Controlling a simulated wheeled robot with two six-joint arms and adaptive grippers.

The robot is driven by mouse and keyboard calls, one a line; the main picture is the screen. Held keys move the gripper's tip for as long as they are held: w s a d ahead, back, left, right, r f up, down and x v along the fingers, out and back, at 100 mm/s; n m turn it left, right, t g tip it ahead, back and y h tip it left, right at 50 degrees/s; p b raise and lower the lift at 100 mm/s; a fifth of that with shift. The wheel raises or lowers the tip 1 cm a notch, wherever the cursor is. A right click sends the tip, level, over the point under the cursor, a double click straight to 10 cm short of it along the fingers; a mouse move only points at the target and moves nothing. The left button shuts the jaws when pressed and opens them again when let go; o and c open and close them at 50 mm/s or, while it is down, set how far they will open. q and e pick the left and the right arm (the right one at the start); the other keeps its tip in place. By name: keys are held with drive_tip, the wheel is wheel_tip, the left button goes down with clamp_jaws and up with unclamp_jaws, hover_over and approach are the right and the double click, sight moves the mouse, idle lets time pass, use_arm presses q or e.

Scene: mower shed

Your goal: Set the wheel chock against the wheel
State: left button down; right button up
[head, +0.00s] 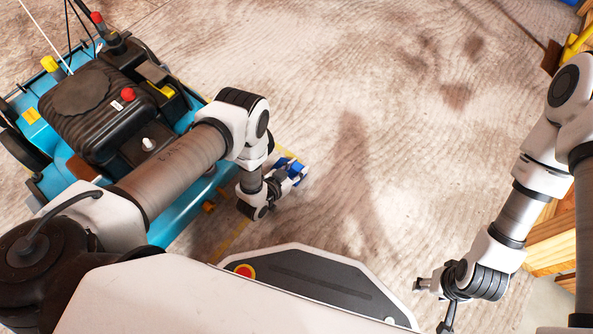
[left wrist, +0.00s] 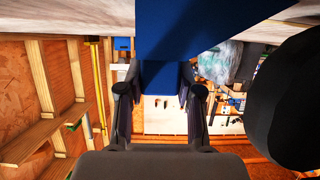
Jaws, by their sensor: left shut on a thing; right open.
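The mower (head: 105,110), light blue with a black engine cover, stands at the left of the head view. A dark wheel (head: 22,150) shows at its left side. My left arm reaches across it, and my left gripper (head: 291,172) is at its right, low over the floor. That gripper is shut on a blue block, the chock, which shows between the fingers in the left wrist view (left wrist: 190,28). A black rounded shape (left wrist: 290,100) fills the right of that view; I cannot tell whether it is a wheel. My right gripper (head: 424,286) is open and empty, far from the mower.
The wooden floor (head: 400,130) is stained and clear in the middle. A yellow line (head: 236,238) runs on it beside the mower. Wooden shelving (head: 553,238) stands at the right edge. The left wrist view shows a stud wall (left wrist: 50,80) and stored goods.

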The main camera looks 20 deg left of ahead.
use_arm(q)
drive_tip(key=shift+r, duration=0.15)
drive_tip(key=shift+f, duration=0.2)
drive_tip(key=c, duration=0.8)
unclamp_jaws()
drive_tip(key=shift+r, duration=0.1)
drive_tip(key=shift+s+r, duration=0.1)
drive_tip(key=shift+r, duration=0.15)
drive_tip(key=p+v, duration=0.6)
drive_tip(key=v, duration=0.5)
drive_tip(key=shift+s+a, duration=0.2)
drive_tip(key=shift+s, duration=0.1)
